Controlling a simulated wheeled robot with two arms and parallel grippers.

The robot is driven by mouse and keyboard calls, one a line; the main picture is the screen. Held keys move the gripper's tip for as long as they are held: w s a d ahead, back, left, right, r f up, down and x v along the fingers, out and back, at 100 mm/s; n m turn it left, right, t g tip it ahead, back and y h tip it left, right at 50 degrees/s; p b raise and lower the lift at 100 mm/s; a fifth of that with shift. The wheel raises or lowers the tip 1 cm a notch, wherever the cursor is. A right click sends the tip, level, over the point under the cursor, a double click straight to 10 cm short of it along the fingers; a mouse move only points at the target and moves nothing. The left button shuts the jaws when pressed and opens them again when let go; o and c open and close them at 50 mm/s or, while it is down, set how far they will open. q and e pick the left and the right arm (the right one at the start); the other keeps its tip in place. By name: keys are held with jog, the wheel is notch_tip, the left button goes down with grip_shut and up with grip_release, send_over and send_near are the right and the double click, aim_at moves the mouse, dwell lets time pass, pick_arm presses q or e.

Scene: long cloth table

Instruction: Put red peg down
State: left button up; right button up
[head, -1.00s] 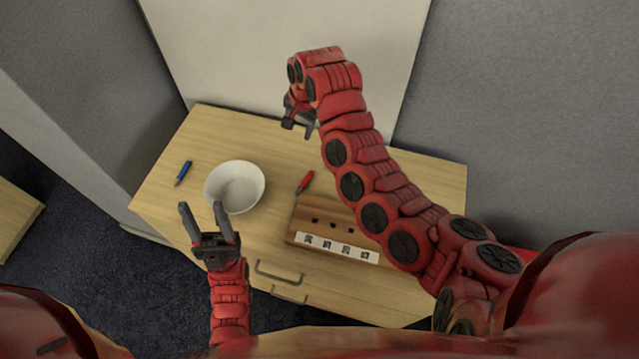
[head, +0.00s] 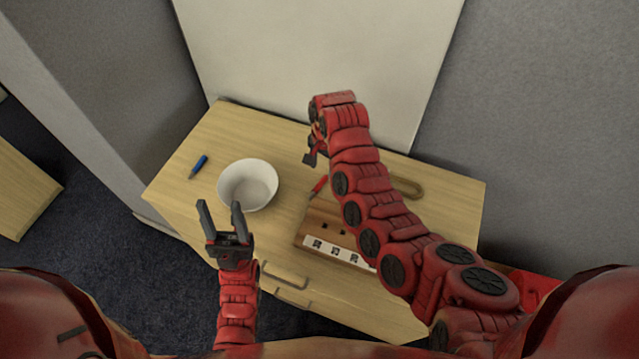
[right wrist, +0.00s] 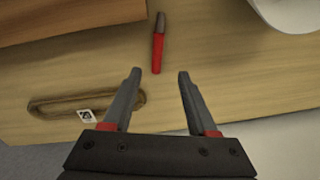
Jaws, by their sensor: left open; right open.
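The red peg (head: 319,186) lies on the wooden tabletop between the white bowl and the brown block, partly behind my right arm in the head view. In the right wrist view the red peg (right wrist: 158,48) lies just beyond my open, empty right gripper (right wrist: 158,74), apart from both fingertips. In the head view the right gripper (head: 311,158) is above the table, mostly hidden by its own arm. My left gripper (head: 221,205) is open and empty, near the table's front edge below the bowl.
A white bowl (head: 248,185) stands left of the red peg. A blue peg (head: 198,167) lies further left. A brown block with holes and markers (head: 322,240) is partly hidden by my right arm. A tan loop (right wrist: 70,103) lies nearby. A white panel (head: 310,50) stands behind the table.

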aim_at(322, 182)
jog(key=shift+s+f+p, duration=0.15)
jog(key=shift+f+p, duration=0.25)
jog(key=f, duration=0.1)
jog(key=f+p, duration=0.1)
jog(key=f, duration=0.1)
jog(key=shift+s+a+f, duration=0.1)
jog(key=shift+s, duration=0.15)
jog(key=shift+w+f+p, duration=0.1)
jog(key=shift+f+p, duration=0.25)
jog(key=shift+f, duration=0.4)
jog(key=shift+c, duration=0.2)
grip_shut()
